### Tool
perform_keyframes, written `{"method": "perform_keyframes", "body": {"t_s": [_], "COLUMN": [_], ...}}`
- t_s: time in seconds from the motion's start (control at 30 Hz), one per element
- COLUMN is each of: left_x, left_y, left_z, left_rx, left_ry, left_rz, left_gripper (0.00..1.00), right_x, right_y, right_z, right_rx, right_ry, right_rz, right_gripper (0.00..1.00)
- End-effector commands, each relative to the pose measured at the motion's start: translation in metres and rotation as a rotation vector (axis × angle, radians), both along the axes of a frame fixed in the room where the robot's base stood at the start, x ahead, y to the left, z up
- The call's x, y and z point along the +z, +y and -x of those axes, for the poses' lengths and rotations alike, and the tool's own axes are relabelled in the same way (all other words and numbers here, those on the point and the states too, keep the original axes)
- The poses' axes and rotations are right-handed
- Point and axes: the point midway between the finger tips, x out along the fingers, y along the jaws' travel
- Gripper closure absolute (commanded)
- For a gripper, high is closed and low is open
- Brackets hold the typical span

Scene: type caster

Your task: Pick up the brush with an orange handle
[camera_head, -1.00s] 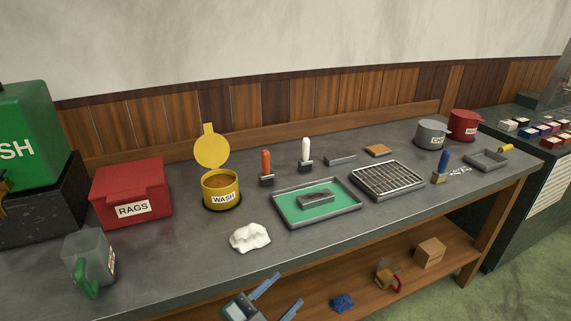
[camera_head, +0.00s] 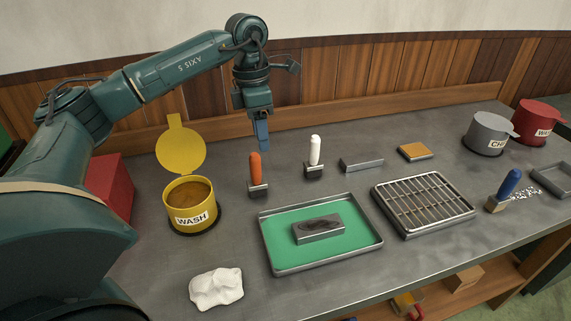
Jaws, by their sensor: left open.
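The brush with an orange handle (camera_head: 255,170) stands upright on the grey bench, between the yellow WASH pot (camera_head: 190,203) and the brush with a white handle (camera_head: 315,153). My left gripper (camera_head: 262,135) points down above and slightly to the right of the orange handle in the picture. It is open and empty, and it looks apart from the brush. Its fingers are seen nearly edge-on, so the gap between them barely shows. My right gripper is not in view.
A green-lined tray (camera_head: 320,266) with a dark block lies in front of the brush. A wire rack (camera_head: 424,203), a blue-handled brush (camera_head: 508,185) and grey and red pots stand to the right. A white rag (camera_head: 216,289) lies in front. The wooden backboard (camera_head: 400,110) runs behind.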

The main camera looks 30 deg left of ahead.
Motion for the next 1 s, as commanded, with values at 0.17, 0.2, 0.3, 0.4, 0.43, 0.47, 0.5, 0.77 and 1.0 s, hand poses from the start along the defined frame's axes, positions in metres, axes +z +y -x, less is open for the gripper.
{"method": "perform_keyframes", "body": {"t_s": [0.17, 0.2, 0.3, 0.4, 0.43, 0.47, 0.5, 0.77, 1.0], "left_x": [0.014, 0.010, -0.006, -0.026, -0.032, -0.037, -0.043, -0.065, -0.099], "left_y": [0.032, 0.034, 0.034, 0.033, 0.033, 0.033, 0.032, 0.032, 0.031], "left_z": [0.006, 0.007, 0.007, 0.007, 0.007, 0.007, 0.007, 0.006, 0.004], "left_rx": [0.043, 0.045, 0.045, 0.043, 0.043, 0.043, 0.042, 0.043, 0.042], "left_ry": [0.008, 0.010, 0.012, 0.012, 0.012, 0.012, 0.011, 0.007, 0.010], "left_rz": [-0.094, -0.098, -0.099, -0.098, -0.097, -0.097, -0.096, -0.094, -0.094], "left_gripper": [0.50, 0.50, 0.50, 0.50, 0.50, 0.50, 0.50, 0.50, 0.50], "right_x": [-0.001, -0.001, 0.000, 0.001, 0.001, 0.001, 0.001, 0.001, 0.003], "right_y": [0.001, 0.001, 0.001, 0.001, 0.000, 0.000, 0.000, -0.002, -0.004], "right_z": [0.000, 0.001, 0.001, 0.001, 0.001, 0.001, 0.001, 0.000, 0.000], "right_rx": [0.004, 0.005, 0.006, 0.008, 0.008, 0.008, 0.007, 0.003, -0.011], "right_ry": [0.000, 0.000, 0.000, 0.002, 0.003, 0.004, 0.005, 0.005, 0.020], "right_rz": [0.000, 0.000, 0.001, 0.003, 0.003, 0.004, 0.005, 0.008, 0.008], "right_gripper": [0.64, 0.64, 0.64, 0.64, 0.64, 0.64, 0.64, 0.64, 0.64]}}
